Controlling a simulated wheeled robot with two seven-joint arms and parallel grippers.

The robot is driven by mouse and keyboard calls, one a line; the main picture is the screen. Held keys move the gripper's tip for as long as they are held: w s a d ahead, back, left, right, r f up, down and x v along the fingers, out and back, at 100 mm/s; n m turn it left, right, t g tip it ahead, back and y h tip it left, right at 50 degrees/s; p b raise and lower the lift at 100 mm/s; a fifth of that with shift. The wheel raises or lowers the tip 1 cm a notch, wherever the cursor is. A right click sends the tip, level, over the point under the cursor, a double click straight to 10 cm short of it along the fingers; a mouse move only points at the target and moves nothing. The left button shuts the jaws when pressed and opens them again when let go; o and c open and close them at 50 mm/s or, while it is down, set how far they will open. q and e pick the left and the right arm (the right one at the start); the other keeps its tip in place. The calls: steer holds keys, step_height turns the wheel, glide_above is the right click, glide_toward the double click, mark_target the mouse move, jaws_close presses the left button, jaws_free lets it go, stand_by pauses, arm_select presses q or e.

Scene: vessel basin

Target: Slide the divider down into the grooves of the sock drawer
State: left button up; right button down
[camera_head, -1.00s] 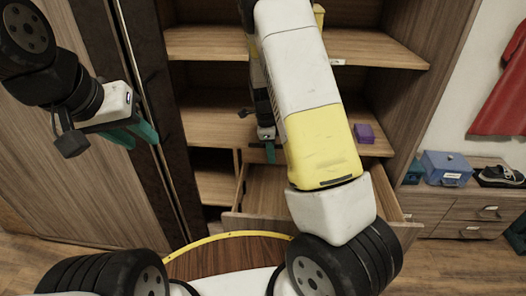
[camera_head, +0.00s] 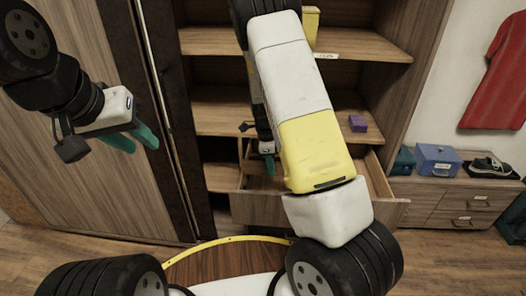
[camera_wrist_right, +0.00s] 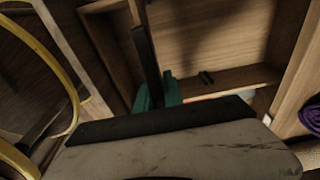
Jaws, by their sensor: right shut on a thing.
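The sock drawer (camera_head: 262,208) is pulled out low in the wardrobe, partly hidden behind my right arm. Its wooden interior also shows in the right wrist view (camera_wrist_right: 232,82), with two short dark marks near its wall. My right gripper (camera_head: 268,158) is over the drawer in the head view. Its teal fingers (camera_wrist_right: 157,95) are shut on a thin dark strip (camera_wrist_right: 146,60), seemingly the divider seen edge-on. I cannot tell whether it meets any groove. My left gripper (camera_head: 130,140) is open and empty, in front of the closed wardrobe door at left.
A purple box (camera_head: 357,123) sits on a shelf above the drawer. A blue box (camera_head: 437,160) and dark shoes (camera_head: 490,167) stand on a low cabinet at right. A red garment (camera_head: 497,75) hangs on the wall. A purple coiled item (camera_wrist_right: 312,116) lies at the right wrist view's edge.

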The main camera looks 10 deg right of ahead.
steer(key=shift+f, duration=2.9)
steer(key=shift+f, duration=3.3)
steer(key=c, duration=1.4)
jaws_free()
steer(key=shift+o, duration=0.2)
steer(key=shift+r, duration=0.1)
steer(key=r, duration=0.5)
steer(key=a+r, duration=0.1)
steer(key=r, duration=0.1)
steer(key=shift+w+r, duration=0.1)
steer(key=shift+r, duration=0.2)
